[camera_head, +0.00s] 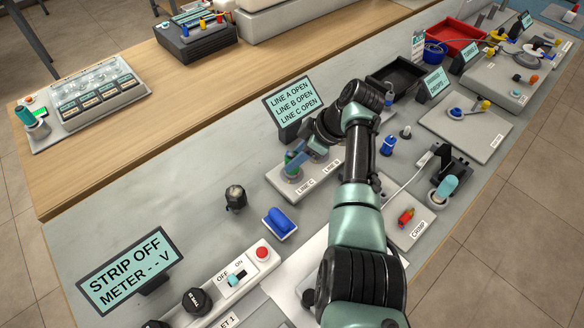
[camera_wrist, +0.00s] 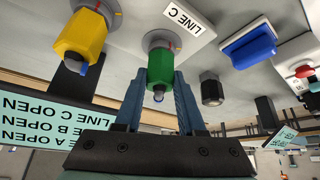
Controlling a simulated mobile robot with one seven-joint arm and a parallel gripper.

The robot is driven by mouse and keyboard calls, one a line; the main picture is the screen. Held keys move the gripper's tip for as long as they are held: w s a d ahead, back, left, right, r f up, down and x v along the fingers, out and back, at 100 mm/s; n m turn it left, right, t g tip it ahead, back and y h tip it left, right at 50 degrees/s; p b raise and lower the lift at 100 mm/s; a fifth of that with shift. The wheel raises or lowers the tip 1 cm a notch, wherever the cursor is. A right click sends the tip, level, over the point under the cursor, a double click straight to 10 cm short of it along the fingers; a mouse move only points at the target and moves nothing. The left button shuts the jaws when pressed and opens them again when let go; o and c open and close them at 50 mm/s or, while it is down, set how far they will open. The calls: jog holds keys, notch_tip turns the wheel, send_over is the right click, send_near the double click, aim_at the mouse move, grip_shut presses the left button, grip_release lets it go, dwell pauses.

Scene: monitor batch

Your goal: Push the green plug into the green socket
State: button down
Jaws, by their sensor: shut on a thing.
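The green plug (camera_wrist: 160,68) is between the two fingers of my gripper (camera_wrist: 160,88), which is shut on it. The plug's far end meets a round grey socket (camera_wrist: 154,39) beside the LINE C label (camera_wrist: 178,21). A small red mark shows at the socket's rim. I cannot tell how deep the plug sits. In the head view my gripper (camera_head: 297,158) is over the LINE C end of a pale socket board (camera_head: 287,189), and the arm hides part of the board.
A yellow plug (camera_wrist: 81,37) stands in a neighbouring socket. A blue block (camera_wrist: 250,46) and a black knob (camera_wrist: 211,90) are on the other side. The display (camera_head: 294,104) behind my gripper reads LINE A, B and C OPEN.

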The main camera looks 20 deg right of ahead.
jog(key=shift+f, duration=0.1)
jog(key=shift+c, duration=2.1)
grip_release()
jog(key=v, duration=1.3)
